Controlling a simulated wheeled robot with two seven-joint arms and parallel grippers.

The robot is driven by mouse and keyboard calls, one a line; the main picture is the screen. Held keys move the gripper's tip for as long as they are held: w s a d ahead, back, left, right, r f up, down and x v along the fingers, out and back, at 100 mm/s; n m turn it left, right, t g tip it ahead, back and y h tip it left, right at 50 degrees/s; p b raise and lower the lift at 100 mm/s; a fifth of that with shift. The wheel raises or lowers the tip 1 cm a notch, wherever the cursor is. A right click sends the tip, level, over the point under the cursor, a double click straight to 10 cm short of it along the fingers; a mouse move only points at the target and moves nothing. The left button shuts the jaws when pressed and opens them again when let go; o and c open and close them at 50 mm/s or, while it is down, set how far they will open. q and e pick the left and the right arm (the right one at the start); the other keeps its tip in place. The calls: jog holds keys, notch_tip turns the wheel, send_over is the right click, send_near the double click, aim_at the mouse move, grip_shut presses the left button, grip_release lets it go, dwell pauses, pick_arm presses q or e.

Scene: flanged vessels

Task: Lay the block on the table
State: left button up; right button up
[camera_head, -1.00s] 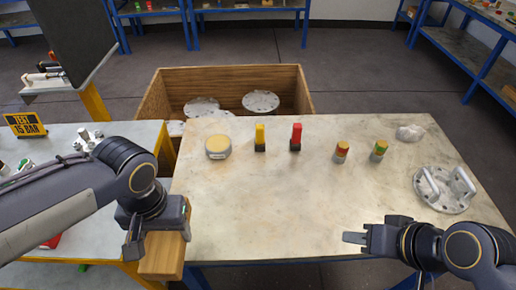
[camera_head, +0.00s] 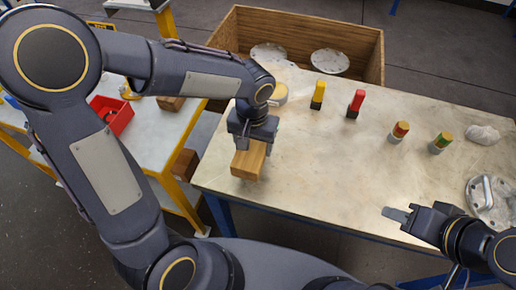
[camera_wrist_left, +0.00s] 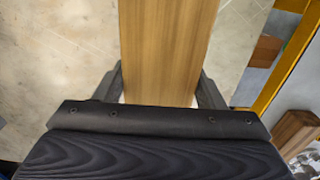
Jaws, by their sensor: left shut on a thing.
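The wooden block (camera_head: 248,163) is a light brown oblong. My left gripper (camera_head: 254,144) is shut on it, with a finger on each side. Block and gripper are over the left front part of the pale table (camera_head: 320,165). I cannot tell if the block touches the top. In the left wrist view the block (camera_wrist_left: 168,45) runs out from between the fingers, with the pale table top beside it at left. My right gripper (camera_head: 397,213) is by the front edge of the table, with nothing seen in it; its finger gap is not clear.
A yellow block (camera_head: 318,95), a red block (camera_head: 356,103), two banded cylinders (camera_head: 398,132) (camera_head: 440,142) and a flanged part (camera_head: 490,200) stand on the table. A round yellow-topped piece (camera_head: 279,93) is behind my left gripper. The table's middle is clear. A wooden crate (camera_head: 370,70) stands behind.

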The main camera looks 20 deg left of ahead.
aim_at(258, 151)
pick_arm(q)
jog(key=shift+w+d+f, duration=0.25)
jog(key=shift+w+f, duration=0.45)
jog(key=shift+f, duration=0.15)
jog(key=shift+w+f, duration=0.1)
jog(key=shift+f, duration=1.55)
jog(key=shift+f, duration=0.15)
jog(key=o, duration=1.2)
